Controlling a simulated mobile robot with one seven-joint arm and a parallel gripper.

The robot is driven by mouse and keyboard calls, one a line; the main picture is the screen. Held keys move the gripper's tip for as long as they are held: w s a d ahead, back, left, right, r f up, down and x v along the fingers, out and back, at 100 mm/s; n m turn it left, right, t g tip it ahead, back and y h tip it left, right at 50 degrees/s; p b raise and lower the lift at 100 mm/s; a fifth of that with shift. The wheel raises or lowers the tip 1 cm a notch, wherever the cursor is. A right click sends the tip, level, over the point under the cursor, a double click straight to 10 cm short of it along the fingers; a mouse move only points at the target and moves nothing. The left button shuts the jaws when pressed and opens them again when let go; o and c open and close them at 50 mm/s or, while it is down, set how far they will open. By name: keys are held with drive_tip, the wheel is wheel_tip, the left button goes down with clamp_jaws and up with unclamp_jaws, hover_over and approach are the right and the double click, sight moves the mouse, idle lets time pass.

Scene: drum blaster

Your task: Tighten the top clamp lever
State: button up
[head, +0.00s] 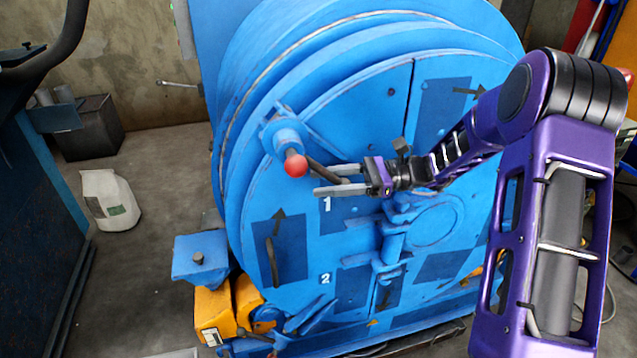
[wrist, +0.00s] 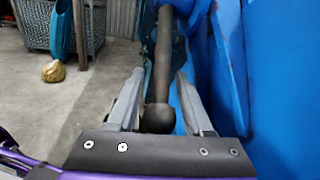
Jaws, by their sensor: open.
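The top clamp (head: 284,136) is a blue bracket with a red ball on the upper left rim of the blue drum's round door. Its lever (head: 323,172) is a dark rod slanting down to the right from the clamp. My gripper (head: 320,180) reaches in from the right with its two grey fingers around the lever. In the wrist view, the lever (wrist: 163,55) runs between the open fingers (wrist: 160,76), and its rounded dark end lies close to the palm. A gap shows beside the rod, at least on the left; contact on the right is unclear.
The blue door (head: 340,225) lies close behind my fingers, with hinge-like fittings (head: 392,245) below my wrist. A lower blue block (head: 200,257) and yellow parts (head: 214,312) stand at lower left. A white jug (head: 110,208) is on the open floor at left.

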drive_tip(key=w+d, duration=0.2)
drive_tip(key=d, duration=1.3)
drive_tip(key=shift+d, duration=0.25)
drive_tip(key=shift+r, duration=0.1)
